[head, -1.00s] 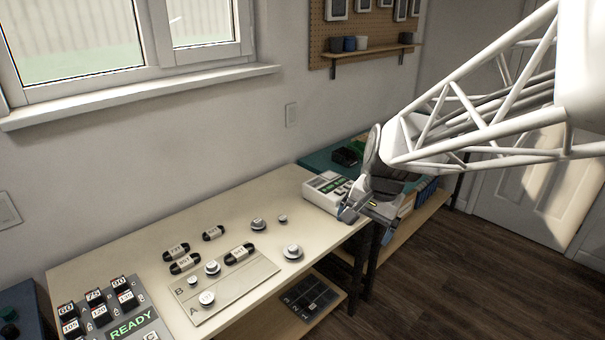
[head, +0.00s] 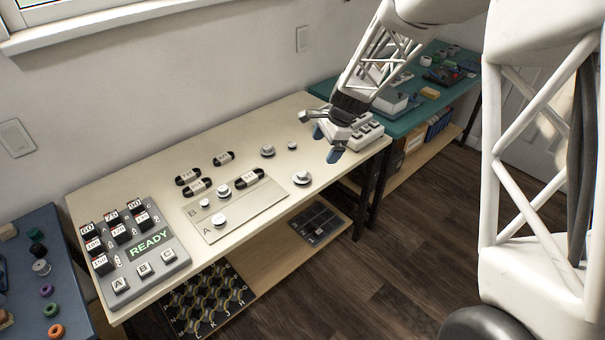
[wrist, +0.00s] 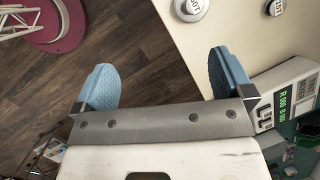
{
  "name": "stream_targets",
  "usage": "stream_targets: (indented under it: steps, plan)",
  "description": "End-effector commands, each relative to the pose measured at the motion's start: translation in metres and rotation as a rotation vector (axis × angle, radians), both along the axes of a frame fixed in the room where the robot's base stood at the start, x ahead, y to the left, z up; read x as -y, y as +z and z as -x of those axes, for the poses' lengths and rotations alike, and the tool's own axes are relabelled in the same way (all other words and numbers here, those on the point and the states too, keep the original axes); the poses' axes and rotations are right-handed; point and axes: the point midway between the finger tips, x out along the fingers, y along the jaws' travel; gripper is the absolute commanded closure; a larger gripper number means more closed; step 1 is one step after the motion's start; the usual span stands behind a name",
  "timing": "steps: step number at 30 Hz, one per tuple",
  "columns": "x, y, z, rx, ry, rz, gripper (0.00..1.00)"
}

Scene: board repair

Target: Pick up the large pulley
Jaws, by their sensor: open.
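Several pale round pulleys of differing size are on the cream workbench (head: 150,180). A large-looking pulley (head: 302,177) lies loose near its front edge. My gripper (head: 322,138) is open and empty, above the bench's right end, behind and right of the loose pulley. Its blue fingers (wrist: 163,62) are wide apart in the wrist view.
A READY panel (head: 145,247) fills the bench's left end. A teal bench (head: 425,110) adjoins on the right. The bench around the loose pulley is clear.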

Motion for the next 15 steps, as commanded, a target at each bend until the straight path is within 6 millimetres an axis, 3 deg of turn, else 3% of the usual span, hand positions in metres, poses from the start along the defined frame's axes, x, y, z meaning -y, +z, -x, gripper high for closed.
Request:
stream_targets:
  steps: [1, 9, 15]
  plan:
    - [-0.006, -0.014, -0.008, -0.020, -0.027, -0.006, 0.02]
    - [-0.032, -0.072, -0.047, -0.101, -0.175, -0.031, 0.02]
    - [-0.043, -0.097, -0.061, -0.136, -0.238, -0.041, 0.02]
